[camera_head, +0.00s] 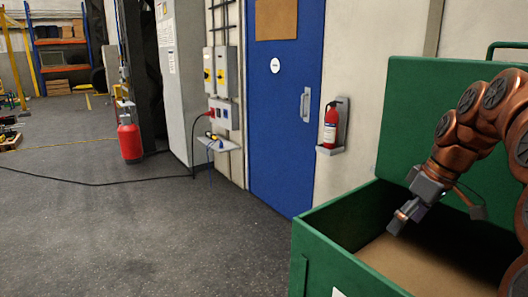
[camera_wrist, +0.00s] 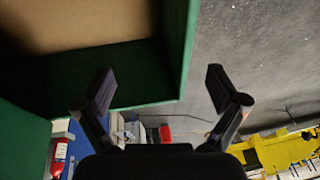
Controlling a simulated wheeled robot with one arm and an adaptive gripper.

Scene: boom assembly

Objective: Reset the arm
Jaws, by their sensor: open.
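My arm (camera_head: 460,135) is copper-coloured and bends down over an open green box (camera_head: 320,243) at the right in the head view. My gripper (camera_head: 400,220) hangs over the box's opening near its left wall. In the wrist view my gripper (camera_wrist: 158,88) shows two dark fingers spread wide apart with nothing between them. The green box (camera_wrist: 178,60) fills the upper left there, with its brown inside bottom in view.
A blue door (camera_head: 285,110) and a red fire extinguisher (camera_head: 332,125) on a wall bracket stand behind the box. A black cable (camera_head: 100,184) crosses the floor to the wall sockets. The grey floor (camera_head: 150,240) left of the box is mostly clear. A yellow object (camera_wrist: 280,150) shows in the wrist view.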

